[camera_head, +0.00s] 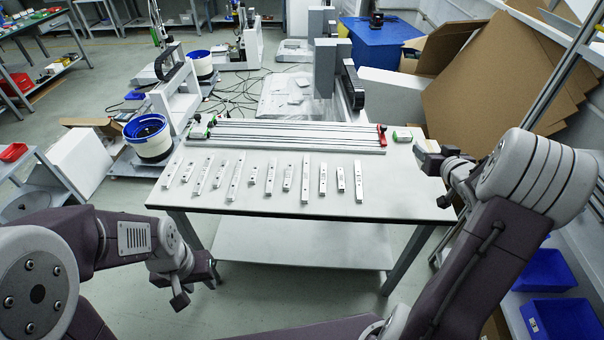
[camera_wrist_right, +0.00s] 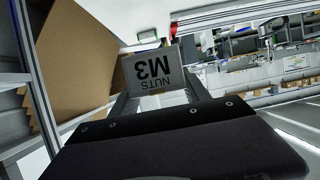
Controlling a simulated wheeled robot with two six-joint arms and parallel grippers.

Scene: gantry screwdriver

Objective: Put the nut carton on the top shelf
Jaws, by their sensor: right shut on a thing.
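The nut carton (camera_wrist_right: 155,71) is a small grey box marked "NUTS M3", upside down in the right wrist view. My right gripper (camera_wrist_right: 160,95) is shut on it, with a finger on each side. In the head view my right gripper (camera_head: 440,160) is over the right end of the white table, and the carton (camera_head: 426,148) shows small at its tip. My left gripper (camera_head: 196,286) hangs empty in front of the table's left side, its fingers apart. Which surface is the top shelf I cannot tell from these views.
The white table (camera_head: 270,205) holds a row of small metal parts and long rails (camera_head: 290,135). A rack with an upright post (camera_head: 562,75) and blue bins (camera_head: 548,270) stands at the right. Large cardboard sheets (camera_head: 500,80) lean behind it. A blue-rimmed bucket (camera_head: 150,145) stands at left.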

